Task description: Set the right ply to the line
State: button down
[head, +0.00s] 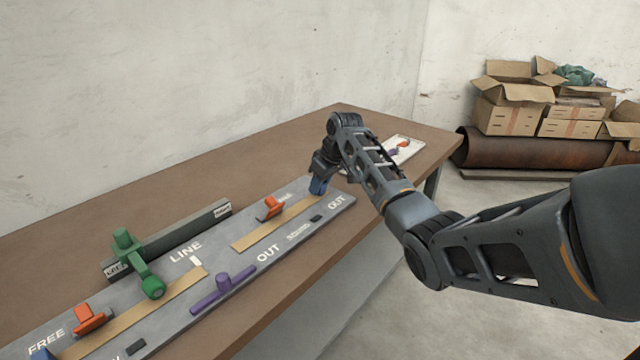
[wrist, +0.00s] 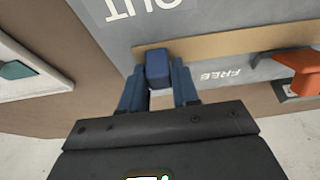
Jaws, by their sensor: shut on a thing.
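The right ply (head: 262,233) is a tan strip lying flat on the grey panel, and it shows in the wrist view (wrist: 235,44). A blue block (wrist: 157,66) is at its outer end. My gripper (wrist: 158,82) is shut on this block, one blue finger at each side. In the head view my gripper (head: 319,182) is at the panel's far right end, where arm and fingers partly hide the block. The white line mark (head: 196,261) lies beside the word LINE. A clear gap separates the right ply's left end from it. The left ply (head: 150,312) ends close to the mark.
An orange clamp (head: 270,208) stands at the right ply's back edge, near the word FREE (wrist: 220,75). Another orange clamp (head: 90,319) is at left. A green handled tool (head: 152,286) and a purple handle (head: 222,291) stand near the line. A white tray (head: 404,146) lies beyond my gripper.

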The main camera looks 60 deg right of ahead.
aim_at(295, 205)
jog(key=a+p, duration=0.1)
jog(key=a, duration=0.1)
jog(key=w+a+p, duration=0.1)
jog(key=a+p, duration=0.2)
jog(key=a, duration=0.2)
jog(key=shift+w+a+r, duration=0.1)
jog(key=shift+w+r, duration=0.05)
jog(key=shift+w, duration=0.25)
jog(key=shift+w+a+f+p, duration=0.2)
jog(key=shift+a+p, duration=0.1)
jog(key=shift+a, duration=0.2)
jog(key=c, duration=0.9)
grip_release()
jog(key=shift+a, duration=0.1)
jog(key=shift+s+r, duration=0.1)
jog(key=v, duration=0.7)
jog(key=shift+s+r, duration=0.15)
jog(key=shift+r, duration=0.15)
